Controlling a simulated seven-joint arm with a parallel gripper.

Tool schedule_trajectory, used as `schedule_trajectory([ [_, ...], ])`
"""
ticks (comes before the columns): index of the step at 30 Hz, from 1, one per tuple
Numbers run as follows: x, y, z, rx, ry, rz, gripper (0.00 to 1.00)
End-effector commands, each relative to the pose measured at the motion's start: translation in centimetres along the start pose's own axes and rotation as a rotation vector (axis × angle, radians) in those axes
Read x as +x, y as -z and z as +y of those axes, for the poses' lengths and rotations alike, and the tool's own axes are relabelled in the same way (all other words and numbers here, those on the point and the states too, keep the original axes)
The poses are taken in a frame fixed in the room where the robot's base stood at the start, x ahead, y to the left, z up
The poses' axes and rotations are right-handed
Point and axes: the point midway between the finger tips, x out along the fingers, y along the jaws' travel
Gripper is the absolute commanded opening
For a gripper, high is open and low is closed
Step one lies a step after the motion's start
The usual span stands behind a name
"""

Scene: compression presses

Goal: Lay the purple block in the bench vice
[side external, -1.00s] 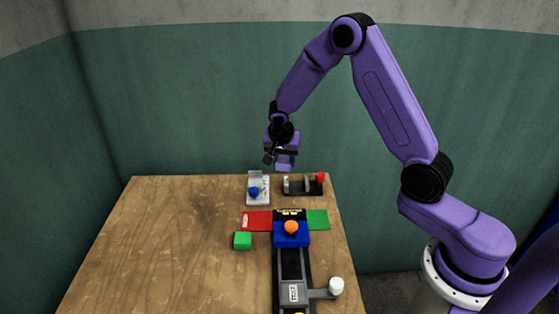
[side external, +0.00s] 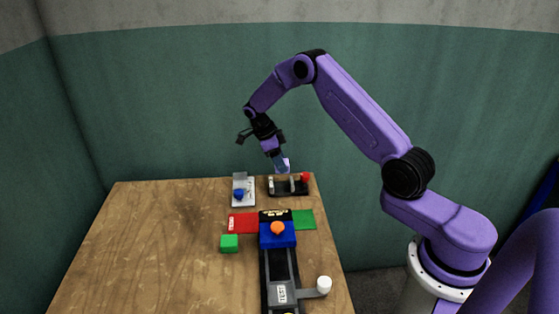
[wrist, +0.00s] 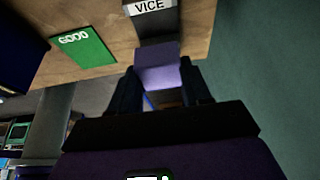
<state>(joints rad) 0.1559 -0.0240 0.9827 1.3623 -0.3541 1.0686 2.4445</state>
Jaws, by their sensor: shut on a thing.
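The purple block (side external: 283,165) is held at the tip of my gripper (side external: 279,158), above the far edge of the table. In the wrist view the purple block (wrist: 157,68) sits between the two dark fingers of my gripper (wrist: 160,85), which are shut on it. The bench vice (side external: 289,187) is a dark low device with a red knob, just below the block in the side view. In the wrist view the vice (wrist: 157,27) shows a white VICE label, beyond the block. The block appears above the vice and apart from it; its exact height is unclear.
A grey-white press with a blue knob (side external: 239,192) stands left of the vice. Nearer are a red pad (side external: 242,223), a green GOOD pad (side external: 304,219), a blue unit with an orange knob (side external: 278,236) and a green block (side external: 229,243). The table's left side is clear.

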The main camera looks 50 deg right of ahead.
Motion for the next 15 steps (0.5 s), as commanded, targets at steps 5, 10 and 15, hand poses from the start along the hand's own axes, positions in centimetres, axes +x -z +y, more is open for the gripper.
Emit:
schedule_trajectory([
  [5,0.0,-0.1,0.0,-0.003,-0.001,0.001,0.15],
  [10,1.0,-0.4,0.0,-0.004,-0.002,0.002,0.15],
  [15,2.4,-1.0,0.0,-0.003,-0.002,0.002,0.15],
])
